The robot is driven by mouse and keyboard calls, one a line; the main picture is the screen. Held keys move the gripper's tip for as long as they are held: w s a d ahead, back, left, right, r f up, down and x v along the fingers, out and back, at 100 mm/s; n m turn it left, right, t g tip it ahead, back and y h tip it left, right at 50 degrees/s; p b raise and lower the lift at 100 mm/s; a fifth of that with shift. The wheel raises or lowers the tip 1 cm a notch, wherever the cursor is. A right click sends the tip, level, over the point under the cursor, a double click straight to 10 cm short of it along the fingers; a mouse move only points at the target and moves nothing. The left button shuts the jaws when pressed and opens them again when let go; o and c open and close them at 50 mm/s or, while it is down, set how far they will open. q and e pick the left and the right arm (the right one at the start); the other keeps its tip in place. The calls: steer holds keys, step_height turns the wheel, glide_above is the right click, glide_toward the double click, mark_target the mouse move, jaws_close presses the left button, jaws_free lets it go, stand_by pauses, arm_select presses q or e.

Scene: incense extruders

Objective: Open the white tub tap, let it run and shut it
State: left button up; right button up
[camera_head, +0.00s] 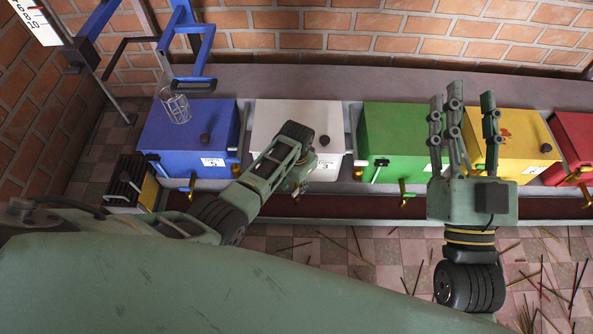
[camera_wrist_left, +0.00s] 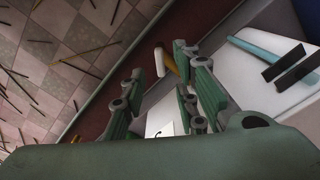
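The white tub (camera_head: 268,118) stands between the blue and green tubs, with a label near its lower front. Its tap (camera_wrist_left: 170,64), brass with a white handle, shows in the left wrist view beyond the fingertips. In the head view my left gripper (camera_head: 299,186) hides most of this tap. My left gripper also shows in the left wrist view (camera_wrist_left: 162,76), its fingers apart and pointing towards the tap. I see no contact; whether the tap is open is unclear. My right gripper (camera_head: 463,118) is open and empty, fingers raised in front of the green and yellow tubs.
A blue tub (camera_head: 180,130), green tub (camera_head: 390,125), yellow tub (camera_head: 520,125) and red tub (camera_head: 578,140) share the row, with taps in front. A clear beaker (camera_head: 176,104) is over the blue tub. Incense sticks (camera_head: 545,290) litter the floor.

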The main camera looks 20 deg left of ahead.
mark_target(297, 191)
arm_select(q)
step_height(297, 191, up, 8)
stand_by(0.4)
steer(key=shift+f, duration=0.1)
